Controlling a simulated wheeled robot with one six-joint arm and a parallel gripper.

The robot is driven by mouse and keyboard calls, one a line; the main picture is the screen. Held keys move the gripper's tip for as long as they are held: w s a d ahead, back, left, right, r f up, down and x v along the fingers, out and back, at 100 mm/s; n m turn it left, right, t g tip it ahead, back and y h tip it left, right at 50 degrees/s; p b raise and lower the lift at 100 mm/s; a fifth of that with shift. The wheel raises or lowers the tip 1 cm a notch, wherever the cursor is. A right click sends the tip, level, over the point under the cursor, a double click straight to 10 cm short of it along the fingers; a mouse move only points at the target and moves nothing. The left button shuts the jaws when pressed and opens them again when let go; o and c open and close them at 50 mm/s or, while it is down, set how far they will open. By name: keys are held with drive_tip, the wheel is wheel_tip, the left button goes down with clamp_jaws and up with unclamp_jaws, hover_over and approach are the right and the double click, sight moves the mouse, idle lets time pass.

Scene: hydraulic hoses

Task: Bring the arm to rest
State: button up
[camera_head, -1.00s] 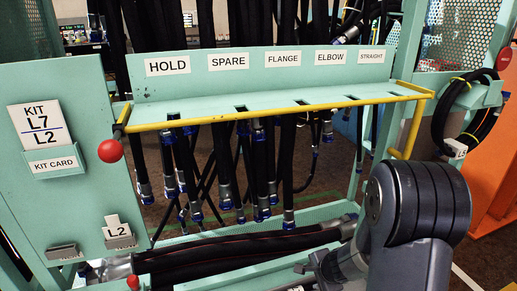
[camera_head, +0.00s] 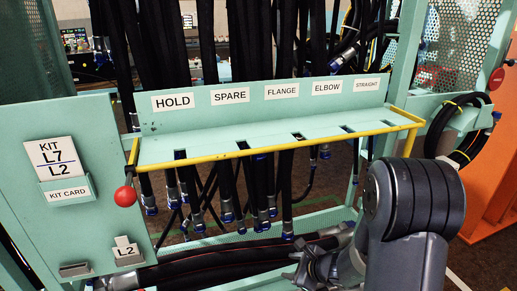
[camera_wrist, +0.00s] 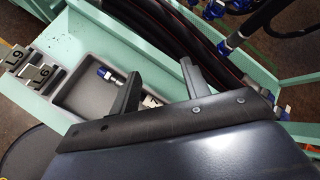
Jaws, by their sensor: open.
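My arm (camera_head: 410,215) is folded at the right of the head view, in front of the rack. My gripper (camera_head: 318,268) is low in front of the rack, partly hidden by the arm link. In the wrist view, the two dark fingers (camera_wrist: 160,82) are spread apart with nothing held between them. Below them is a grey tray (camera_wrist: 62,98) with a blue-ended fitting (camera_wrist: 108,76) in it. Black hoses (camera_wrist: 190,38) lie beyond the fingers; I cannot tell how close they are.
A green rack shelf (camera_head: 265,125) with labelled slots and a yellow rail (camera_head: 270,145) stands ahead. Hoses hang through it. A kit card panel (camera_head: 62,170) with a red knob (camera_head: 125,196) is at left. A coiled hose (camera_head: 455,130) hangs at right.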

drive_tip(key=w+d+r+m+t+y+p, duration=0.1)
drive_tip(key=w+r+m+t+p, duration=0.2)
drive_tip(key=r+m+t, duration=0.3)
drive_tip(key=shift+d+r+m+y, duration=0.2)
drive_tip(key=shift+r+m+y, duration=0.15)
drive_tip(key=shift+r, duration=1.35)
drive_tip(key=shift+r, duration=0.1)
